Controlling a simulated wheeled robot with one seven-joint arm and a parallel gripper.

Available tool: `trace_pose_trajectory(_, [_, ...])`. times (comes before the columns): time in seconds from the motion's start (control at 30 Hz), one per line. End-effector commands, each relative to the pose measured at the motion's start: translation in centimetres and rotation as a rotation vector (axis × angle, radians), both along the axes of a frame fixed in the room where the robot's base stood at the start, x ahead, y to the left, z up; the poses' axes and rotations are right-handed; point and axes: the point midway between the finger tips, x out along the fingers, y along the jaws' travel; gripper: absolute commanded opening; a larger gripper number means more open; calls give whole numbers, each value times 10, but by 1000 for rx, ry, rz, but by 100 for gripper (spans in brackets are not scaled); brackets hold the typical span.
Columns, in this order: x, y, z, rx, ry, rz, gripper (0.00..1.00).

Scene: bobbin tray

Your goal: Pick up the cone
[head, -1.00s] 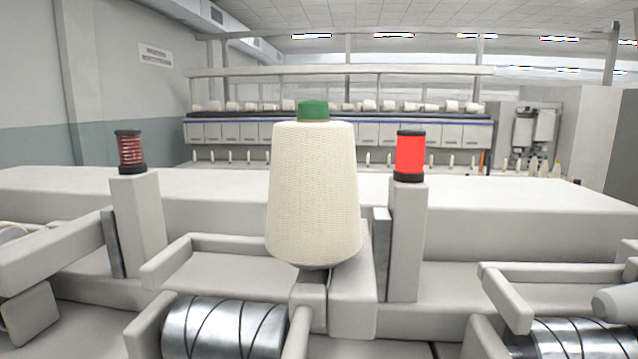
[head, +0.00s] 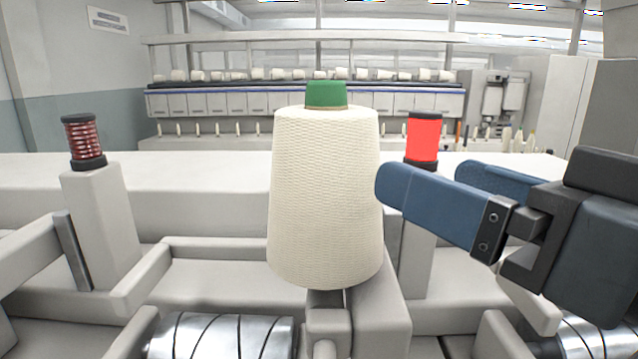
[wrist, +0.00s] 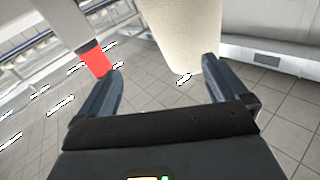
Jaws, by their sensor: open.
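The cone (head: 325,200) is a large cream yarn cone with a green top (head: 326,94). It stands upright on a support of the machine in the middle of the head view. My gripper (head: 425,185) is at the right of the head view, with blue fingers pointing left toward the cone. The near finger's tip is beside the cone's right side; I cannot tell how wide the gap is. In the wrist view the cone (wrist: 184,32) shows beyond the open, empty fingers (wrist: 162,75), nearer the right finger. Only part of the cone shows there.
A red bobbin (head: 422,138) stands on a post behind my gripper, and it shows near the left finger in the wrist view (wrist: 94,58). A dark red striped bobbin (head: 83,140) stands on the left post. Metal rollers (head: 222,337) lie in front. A long white ledge (head: 200,185) runs behind.

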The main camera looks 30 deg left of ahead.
Motion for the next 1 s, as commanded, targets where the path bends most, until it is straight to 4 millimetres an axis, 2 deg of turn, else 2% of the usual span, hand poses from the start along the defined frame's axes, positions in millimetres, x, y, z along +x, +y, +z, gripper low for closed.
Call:
trace_pose_trajectory(0.03, [-5,6,18,-20,-35,36,100])
trace_pose_trajectory(0.1, [-11,12,33,-50,-66,77,100])
trace_pose_trajectory(0.3, [-23,21,53,-97,-115,137,100])
trace_pose_trajectory(0.73, [-13,55,54,-103,-115,145,100])
trace_pose_trajectory(1.0, [-1,90,52,-102,-116,145,100])
